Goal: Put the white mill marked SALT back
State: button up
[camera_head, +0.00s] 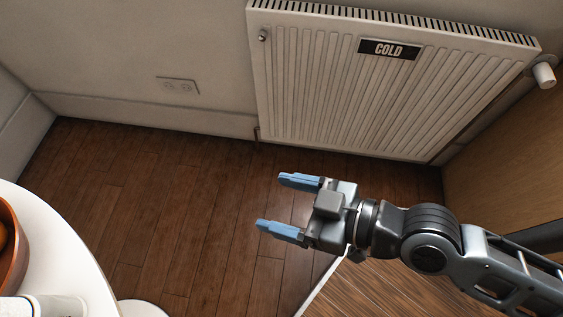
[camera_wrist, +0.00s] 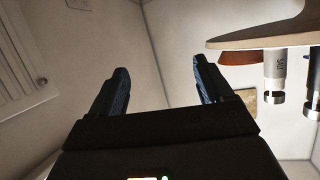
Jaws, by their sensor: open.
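In the wrist view, which is upside down, a white mill (camera_wrist: 274,66) with a silver cap stands on a round table (camera_wrist: 265,34). Small dark lettering shows on its side, too small to read surely. A darker mill-like object (camera_wrist: 315,72) stands beside it, cut by the picture edge. My gripper (camera_head: 287,205) is open and empty, in the air over the floor, well to the right of the table. Its blue fingers also show in the wrist view (camera_wrist: 160,82), apart from the mill.
The white table (camera_head: 70,262) at the left of the head view bears a brown bowl (camera_head: 12,250) with orange fruit. A white object (camera_head: 52,306) is cut off below it. A radiator (camera_head: 370,85) marked COLD is on the wall. Wooden floor between is clear.

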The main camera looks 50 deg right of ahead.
jog(key=s+d+r+m+t+h, duration=0.1)
jog(key=s+d+r+h, duration=0.3)
jog(key=s, duration=0.7)
notch_tip(320, 180, up, 3)
jog(key=d+m, duration=0.1)
jog(key=d, duration=0.2)
jog(key=shift+s+f+m+t+h, duration=0.15)
jog(key=shift+s+m+t+h, duration=0.15)
jog(key=shift+s+m+h, duration=0.1)
